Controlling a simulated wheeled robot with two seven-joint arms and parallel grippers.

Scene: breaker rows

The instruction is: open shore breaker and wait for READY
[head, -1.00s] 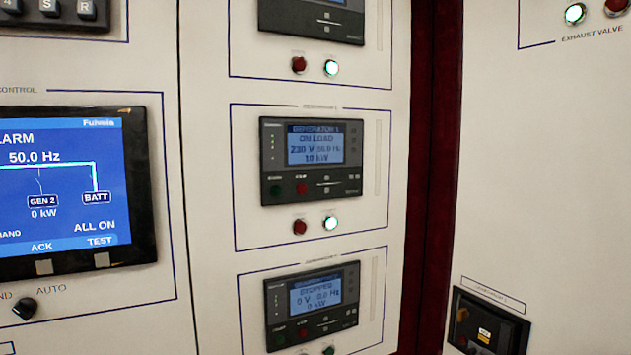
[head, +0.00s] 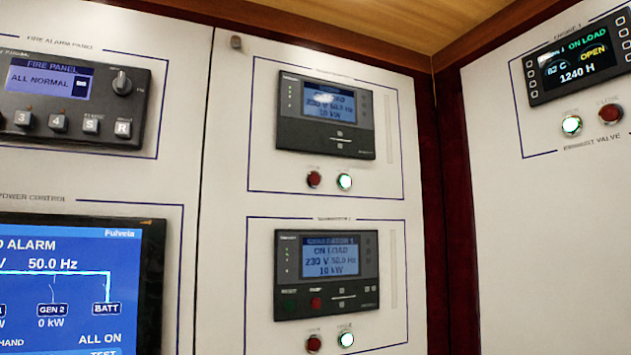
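No shore breaker and no READY text can be made out in the head view. The power control screen (head: 70,290) at lower left is partly cut off and shows "ALARM", 50.0 Hz, GEN 2 at 0 kW, BATT and "ALL ON". The upper panel module (head: 325,115) reads "ON LOAD", 230 V, 50.0 Hz, 10 kW; its title is too blurred to read. The generator 1 module (head: 327,273) below reads "ON LOAD", 230 V, 50.0 Hz, 10 kW. Under each module, the right button is lit and the left one is dark red. Neither of my grippers shows.
A fire alarm panel (head: 70,90) at upper left reads "ALL NORMAL". An engine 1 display (head: 580,60) at upper right reads "ON LOAD", "OPEN", 1240 H, above a lit exhaust valve button (head: 571,125). A dark red corner strip (head: 447,200) separates the two walls.

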